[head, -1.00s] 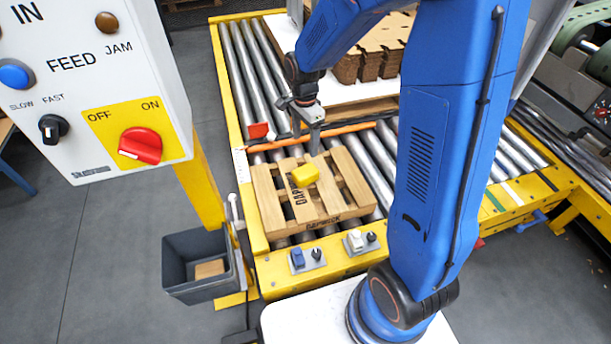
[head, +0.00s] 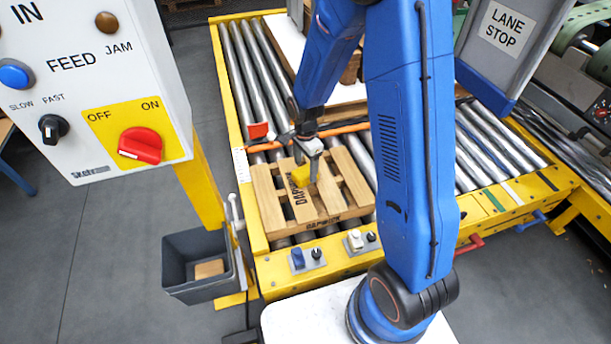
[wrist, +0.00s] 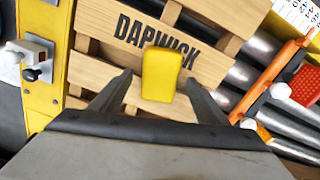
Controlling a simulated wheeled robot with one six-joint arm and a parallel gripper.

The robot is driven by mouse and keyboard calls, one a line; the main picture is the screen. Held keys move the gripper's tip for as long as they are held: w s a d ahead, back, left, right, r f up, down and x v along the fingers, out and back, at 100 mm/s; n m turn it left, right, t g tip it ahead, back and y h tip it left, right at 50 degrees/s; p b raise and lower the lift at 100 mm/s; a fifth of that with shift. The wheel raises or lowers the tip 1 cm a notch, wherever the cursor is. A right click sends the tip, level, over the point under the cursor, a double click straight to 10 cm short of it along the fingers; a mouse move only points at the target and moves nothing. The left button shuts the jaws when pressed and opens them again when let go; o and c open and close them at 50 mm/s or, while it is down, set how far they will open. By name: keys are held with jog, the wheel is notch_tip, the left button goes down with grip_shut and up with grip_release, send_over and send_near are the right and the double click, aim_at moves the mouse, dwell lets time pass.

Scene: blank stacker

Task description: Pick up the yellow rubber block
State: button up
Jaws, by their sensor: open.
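The yellow rubber block (head: 300,174) lies on the slats of a wooden pallet (head: 265,192) marked "DAPWICK". In the head view my gripper (head: 309,172) is over the pallet at the block, partly covering it. In the wrist view the block (wrist: 161,74) shows whole, a little beyond the fingertips and roughly between their lines. My gripper (wrist: 158,84) is open and empty there, with one finger to each side. I cannot tell exactly how high the fingertips are above the slats.
The pallet rests on a roller conveyor (head: 243,75) with a yellow frame. An orange bar (head: 345,129) crosses behind it, with a red piece (head: 258,131) at its left. A control panel (head: 75,75) stands at left, above a grey bin (head: 190,284).

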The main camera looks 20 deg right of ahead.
aim_at(305, 170)
jog(key=shift+f, duration=1.65)
jog(key=shift+c, duration=0.6)
jog(key=c, duration=1.3)
jog(key=shift+o, duration=0.2)
jog(key=shift+r, duration=0.15)
